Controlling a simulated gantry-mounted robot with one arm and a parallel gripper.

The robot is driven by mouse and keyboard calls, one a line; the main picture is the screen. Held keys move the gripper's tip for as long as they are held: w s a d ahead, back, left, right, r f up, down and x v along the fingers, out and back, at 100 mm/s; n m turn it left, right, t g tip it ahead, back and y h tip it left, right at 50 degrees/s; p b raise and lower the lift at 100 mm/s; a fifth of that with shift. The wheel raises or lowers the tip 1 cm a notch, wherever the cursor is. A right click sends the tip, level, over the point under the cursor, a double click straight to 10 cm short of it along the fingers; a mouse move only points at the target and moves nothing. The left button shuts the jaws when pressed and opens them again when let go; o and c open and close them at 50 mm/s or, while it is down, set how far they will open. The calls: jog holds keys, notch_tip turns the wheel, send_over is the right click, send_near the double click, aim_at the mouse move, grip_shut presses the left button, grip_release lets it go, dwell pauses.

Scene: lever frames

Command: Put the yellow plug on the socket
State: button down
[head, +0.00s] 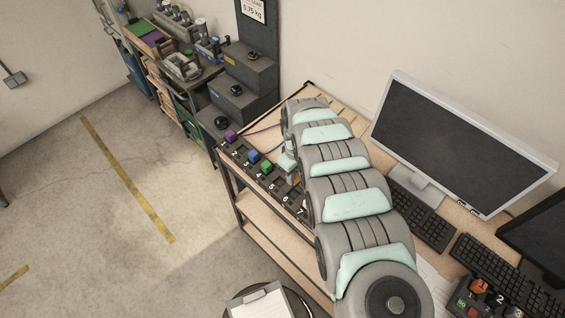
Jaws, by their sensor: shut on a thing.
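My gripper (292,177) is small in the head view, beside my large grey and mint arm, over the row of dark sockets. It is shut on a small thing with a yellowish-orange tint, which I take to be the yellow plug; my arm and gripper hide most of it. The numbered socket row (274,188) runs along the left edge of the table. A purple plug (231,136), a blue plug (253,156) and a green plug (266,167) stand on it. I cannot tell whether the held plug touches a socket.
The wooden table (262,127) also bears a monitor (440,140), keyboards (425,217) and a box with numbered buttons (478,298). Dark stepped blocks (240,97) stand behind the table's far left end. My arm covers the table's middle. The floor at left is open.

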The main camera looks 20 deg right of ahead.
jog(key=shift+s+f, duration=0.15)
jog(key=shift+f, duration=0.1)
notch_tip(320, 180, down, 6)
jog(key=b, duration=0.4)
jog(key=shift+r+b, duration=0.25)
jog(key=shift+b, duration=0.05)
jog(key=shift+f, duration=0.45)
jog(key=shift+f, duration=0.2)
dwell(0.4)
jog(key=shift+f, duration=0.35)
jog(key=shift+f+b, duration=0.35)
dwell(0.3)
jog(key=c, duration=1.1)
grip_release()
jog(key=shift+o, duration=0.4)
